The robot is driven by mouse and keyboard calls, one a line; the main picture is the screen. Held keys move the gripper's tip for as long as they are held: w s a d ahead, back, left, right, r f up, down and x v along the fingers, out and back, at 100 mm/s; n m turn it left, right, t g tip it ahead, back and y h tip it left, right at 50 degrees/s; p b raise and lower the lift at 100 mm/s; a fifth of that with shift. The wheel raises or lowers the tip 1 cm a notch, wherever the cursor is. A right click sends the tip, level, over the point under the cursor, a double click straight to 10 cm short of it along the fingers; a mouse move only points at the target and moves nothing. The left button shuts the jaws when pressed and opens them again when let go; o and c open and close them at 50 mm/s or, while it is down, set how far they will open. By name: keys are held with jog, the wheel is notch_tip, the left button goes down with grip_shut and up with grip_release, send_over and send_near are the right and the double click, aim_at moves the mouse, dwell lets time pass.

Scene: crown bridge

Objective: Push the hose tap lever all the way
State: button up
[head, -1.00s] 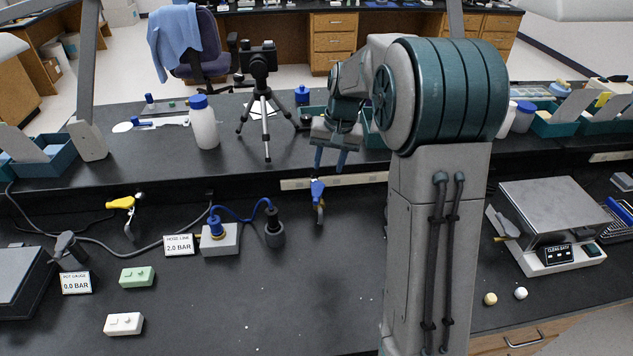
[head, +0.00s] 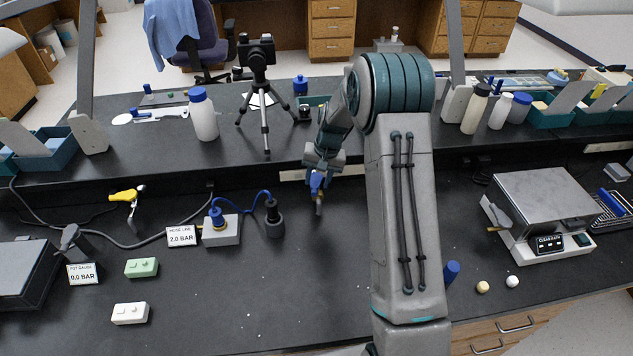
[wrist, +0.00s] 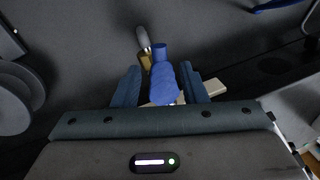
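A tap with a blue lever (head: 316,183) and a metal spout stands at the back wall of the bench in the head view. In the wrist view the blue lever (wrist: 164,84) lies between my fingers, with brass and a grey metal spout (wrist: 143,38) beyond it. My gripper (wrist: 160,86) is open, its fingers on either side of the lever. A gap shows on the left; on the right I cannot tell whether the finger touches. In the head view my gripper (head: 320,172) is at the tap and partly covers it. A second tap has a yellow lever (head: 123,195), further left.
The raised shelf behind holds a tripod (head: 264,110) and a white bottle (head: 203,116). The bench's front middle is clear.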

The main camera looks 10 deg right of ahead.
aim_at(315, 187)
jog(key=shift+w+a+f, duration=0.1)
jog(key=shift+a+f, duration=0.05)
jog(key=shift+f, duration=0.5)
jog(key=shift+a+f, duration=0.1)
jog(key=shift+f, duration=0.5)
grip_shut()
